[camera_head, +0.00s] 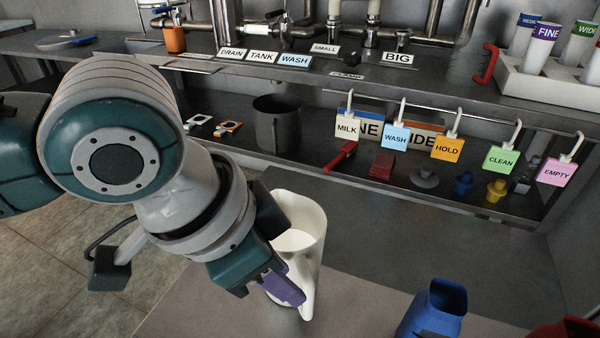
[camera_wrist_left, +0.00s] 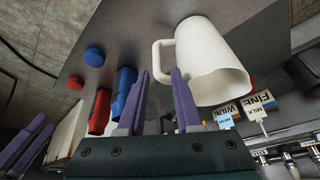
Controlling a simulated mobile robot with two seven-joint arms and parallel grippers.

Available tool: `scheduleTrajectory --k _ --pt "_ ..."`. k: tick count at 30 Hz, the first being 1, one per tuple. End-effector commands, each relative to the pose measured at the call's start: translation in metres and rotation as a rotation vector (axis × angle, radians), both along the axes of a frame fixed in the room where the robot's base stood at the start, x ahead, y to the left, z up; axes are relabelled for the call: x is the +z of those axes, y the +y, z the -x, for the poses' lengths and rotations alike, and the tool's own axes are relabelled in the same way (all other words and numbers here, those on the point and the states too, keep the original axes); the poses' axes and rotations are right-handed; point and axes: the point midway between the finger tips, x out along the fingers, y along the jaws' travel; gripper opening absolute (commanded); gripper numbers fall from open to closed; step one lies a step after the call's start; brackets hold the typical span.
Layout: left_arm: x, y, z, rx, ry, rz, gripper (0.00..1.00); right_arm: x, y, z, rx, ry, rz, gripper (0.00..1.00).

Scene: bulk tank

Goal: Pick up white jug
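The white jug (camera_head: 300,245) stands upright on the grey counter, its open mouth up, with a pale inside. My left gripper (camera_head: 285,285) is beside it in the head view, one purple finger in front of the jug's lower part. In the left wrist view the white jug (camera_wrist_left: 213,65) shows with its handle (camera_wrist_left: 158,62) close to the gap between the tips of my left gripper (camera_wrist_left: 160,72). The fingers are apart. Whether they touch the handle I cannot tell. The two purple fingers of my right gripper (camera_wrist_left: 45,123) show apart and empty at the left of that view.
A blue jug (camera_head: 435,312) and a red one (camera_head: 565,330) stand to the right. A metal pot (camera_head: 278,125) is on the lower shelf. Labelled tags hang from a rail (camera_head: 440,108) behind the jug.

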Motion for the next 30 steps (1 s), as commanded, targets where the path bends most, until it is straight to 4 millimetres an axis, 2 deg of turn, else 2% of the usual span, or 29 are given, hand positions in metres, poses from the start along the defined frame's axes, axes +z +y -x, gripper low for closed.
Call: scheduleTrajectory --k 1,8,15,18,27,30 --pt "-0.011 -0.003 -0.002 0.000 0.001 0.001 0.33 -0.007 0.000 0.001 0.000 0.002 0.000 0.50" --pt "-0.031 -0.011 -0.007 0.000 0.001 0.001 0.33 -0.017 0.000 0.002 0.000 0.006 0.000 0.50" --pt "-0.068 -0.022 -0.015 0.000 0.000 0.001 0.33 -0.039 0.000 0.002 0.000 0.005 0.000 0.50" --pt "-0.078 -0.026 -0.018 -0.001 -0.001 0.001 0.33 -0.045 0.000 0.002 -0.001 0.005 0.000 0.50" --pt "-0.080 -0.028 -0.019 -0.001 -0.001 0.001 0.33 -0.044 0.000 0.002 -0.001 0.004 -0.002 0.50" --pt "-0.080 -0.028 -0.019 -0.001 -0.001 0.001 0.23 -0.044 0.001 0.002 -0.002 0.005 -0.003 0.50"
